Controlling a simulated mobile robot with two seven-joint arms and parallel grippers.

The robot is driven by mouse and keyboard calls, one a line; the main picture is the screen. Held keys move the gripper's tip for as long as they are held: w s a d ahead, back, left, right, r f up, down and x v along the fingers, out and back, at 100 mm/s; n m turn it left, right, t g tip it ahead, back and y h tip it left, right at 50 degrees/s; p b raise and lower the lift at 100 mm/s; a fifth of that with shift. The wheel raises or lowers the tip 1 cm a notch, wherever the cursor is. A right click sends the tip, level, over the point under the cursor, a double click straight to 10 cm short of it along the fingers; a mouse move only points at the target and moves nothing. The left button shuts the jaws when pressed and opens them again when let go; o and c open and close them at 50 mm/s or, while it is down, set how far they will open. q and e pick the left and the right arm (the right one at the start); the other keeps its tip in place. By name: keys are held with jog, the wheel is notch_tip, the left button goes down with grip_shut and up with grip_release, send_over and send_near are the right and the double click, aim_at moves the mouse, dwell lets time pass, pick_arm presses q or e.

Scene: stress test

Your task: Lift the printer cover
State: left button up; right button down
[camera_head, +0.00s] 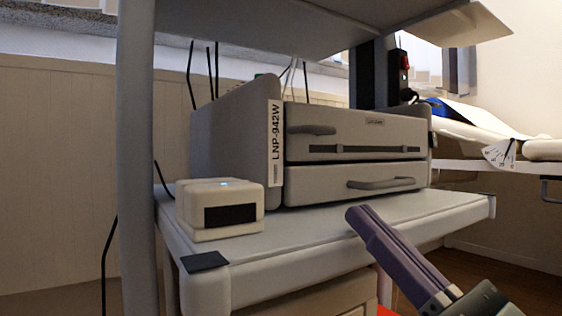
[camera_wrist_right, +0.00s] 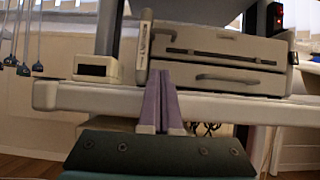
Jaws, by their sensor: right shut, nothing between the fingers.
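A beige-grey machine, which looks like the printer (camera_head: 352,155), stands on a shelf, with the label LNP-942W on its left front edge. Its upper front panel (camera_head: 400,142) has a handle at the left and a dark slot; the lower panel (camera_head: 310,188) has a curved handle. Both panels look closed. I cannot tell which part is the cover. The machine also shows in the right wrist view (camera_wrist_right: 215,58). My right gripper (camera_head: 354,214) has purple fingers, shut and empty. It appears in front of the shelf edge, apart from the machine. My left gripper is not in view.
The shelf (camera_head: 330,228) carries a small cream box (camera_head: 190,218) with a dark window, left of the machine. An upper shelf (camera_head: 290,30) overhangs the machine. A grey post (camera_head: 136,160) stands at the left. A side table (camera_head: 520,170) with papers is at the right.

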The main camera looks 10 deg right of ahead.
aim_at(346, 228)
jog(key=x, duration=0.4)
jog(key=r, duration=0.1)
jog(key=w+r, duration=0.1)
jog(key=r, duration=0.1)
jog(key=shift+w+a+r, duration=0.25)
jog(key=shift+r, duration=0.45)
jog(key=shift+w, duration=0.1)
jog(key=shift+p, duration=0.3)
